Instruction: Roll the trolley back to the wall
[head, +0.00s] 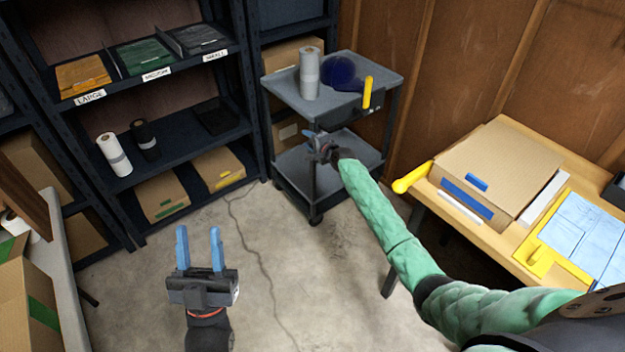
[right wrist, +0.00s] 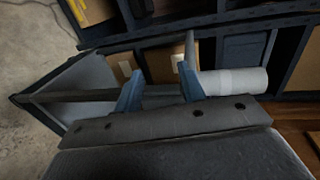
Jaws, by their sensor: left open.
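The grey two-shelf trolley (head: 350,71) stands in front of the wooden wall and beside the dark shelving, its lower shelf (head: 294,168) empty. On its top are a white roll (head: 309,74) and a dark blue round thing (head: 340,72). My right gripper (head: 318,146) is at the trolley's near side, below the top shelf. In the right wrist view its blue fingers (right wrist: 160,85) are apart, with a trolley bar (right wrist: 75,96) close by; I cannot tell whether they touch it. My left gripper (head: 199,245) is open and empty above the floor.
Dark shelving (head: 180,132) with rolls and boxes stands at the left and back. A wooden table (head: 512,249) with a large box (head: 499,167) is at the right. A bench (head: 57,272) is at the left edge.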

